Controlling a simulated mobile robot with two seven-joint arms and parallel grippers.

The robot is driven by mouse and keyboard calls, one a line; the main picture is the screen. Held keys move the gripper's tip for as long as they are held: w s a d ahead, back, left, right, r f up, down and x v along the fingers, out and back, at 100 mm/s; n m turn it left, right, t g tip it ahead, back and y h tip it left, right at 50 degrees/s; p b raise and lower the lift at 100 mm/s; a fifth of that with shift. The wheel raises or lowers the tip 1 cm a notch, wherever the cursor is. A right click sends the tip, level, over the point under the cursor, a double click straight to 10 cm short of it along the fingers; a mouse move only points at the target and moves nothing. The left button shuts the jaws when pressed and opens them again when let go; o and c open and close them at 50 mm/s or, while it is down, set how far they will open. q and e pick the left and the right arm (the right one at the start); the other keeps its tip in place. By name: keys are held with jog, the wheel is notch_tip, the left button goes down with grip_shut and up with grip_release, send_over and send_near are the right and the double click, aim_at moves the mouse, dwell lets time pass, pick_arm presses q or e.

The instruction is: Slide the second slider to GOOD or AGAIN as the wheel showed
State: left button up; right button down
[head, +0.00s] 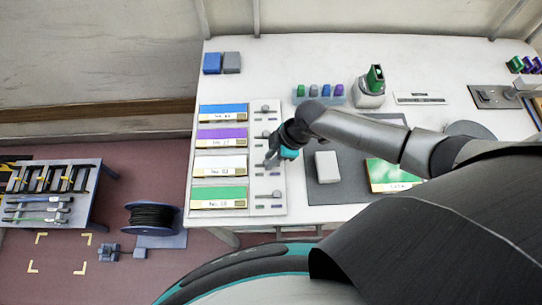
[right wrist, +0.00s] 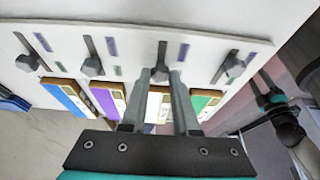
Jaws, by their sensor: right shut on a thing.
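The slider panel (head: 278,209) has rows with blue, purple, white and green cards, each beside a slot with a dark knob. Small green and purple marks sit beside the slots. My right gripper (head: 271,160) is at the white card's row (head: 219,165), second from the front. In the right wrist view its fingers (right wrist: 160,75) are shut around that row's knob (right wrist: 160,70). Bare slot shows beyond this knob, away from the card.
A dark mat (head: 350,190) with a white block (head: 327,167) and a green card box (head: 388,173) lies right of the panel. A blue rack (head: 320,100) with coloured pieces and a green-topped device (head: 370,88) stand behind.

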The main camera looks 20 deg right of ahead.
jog(key=shift+s+d, duration=0.2)
jog(key=shift+d, duration=0.45)
jog(key=shift+s+d, duration=0.2)
jog(key=shift+d, duration=0.4)
jog(key=c, duration=0.7)
grip_release()
jog(key=shift+o, duration=0.2)
jog(key=p+v, duration=0.1)
jog(key=v, duration=1.4)
